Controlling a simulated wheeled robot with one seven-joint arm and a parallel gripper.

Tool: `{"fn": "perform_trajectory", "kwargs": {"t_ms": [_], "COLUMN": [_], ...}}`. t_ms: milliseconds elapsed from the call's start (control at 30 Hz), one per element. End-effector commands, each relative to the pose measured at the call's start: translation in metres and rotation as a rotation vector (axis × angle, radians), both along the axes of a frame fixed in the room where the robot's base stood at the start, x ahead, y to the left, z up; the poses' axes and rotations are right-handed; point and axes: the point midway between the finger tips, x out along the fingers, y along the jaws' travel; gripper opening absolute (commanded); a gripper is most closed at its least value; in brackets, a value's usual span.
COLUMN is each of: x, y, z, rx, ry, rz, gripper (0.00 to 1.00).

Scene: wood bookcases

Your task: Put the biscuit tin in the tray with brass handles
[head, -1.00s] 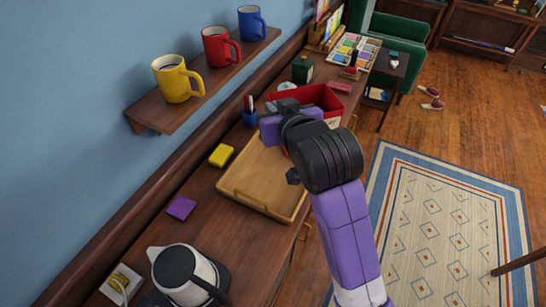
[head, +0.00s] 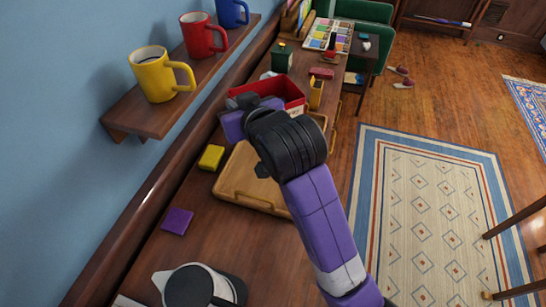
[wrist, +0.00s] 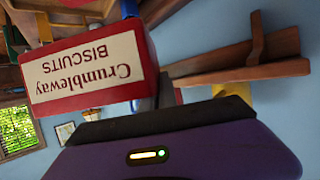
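The red biscuit tin (head: 291,86) stands out behind my gripper, past the far end of the tray in the head view. In the wrist view the tin (wrist: 138,72) is close and inverted, its white label reading "Crumbleway Biscuits". The wooden tray with brass handles (head: 236,178) lies on the long wooden top, partly hidden by my arm; no item shows in its visible part. My gripper (head: 243,118) overlaps the tin's near side. In the wrist view a dark finger of my gripper (wrist: 166,92) is right beside the tin; contact and grip are unclear.
A yellow block (head: 211,157), a purple pad (head: 177,221) and a kettle (head: 200,287) lie along the near top. A mustard box (head: 316,93) stands right of the tin. The mug shelf (head: 150,115) juts from the left wall.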

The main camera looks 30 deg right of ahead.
Motion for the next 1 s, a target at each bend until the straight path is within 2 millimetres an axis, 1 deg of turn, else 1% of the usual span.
{"fn": "perform_trajectory", "kwargs": {"t_ms": [33, 267, 567, 667, 1000], "x": [0.000, 0.000, 0.000, 0.000, -0.001], "y": [0.000, 0.000, 0.000, 0.000, 0.000], "z": [-0.010, -0.038, -0.057, -0.075, -0.156], "rx": [-0.001, -0.001, -0.001, -0.001, -0.001], "ry": [-0.003, -0.003, 0.000, 0.004, 0.004], "rz": [0.000, 0.000, 0.000, -0.001, 0.000], "gripper": [0.00, 0.00, 0.00, 0.00, 0.00]}}
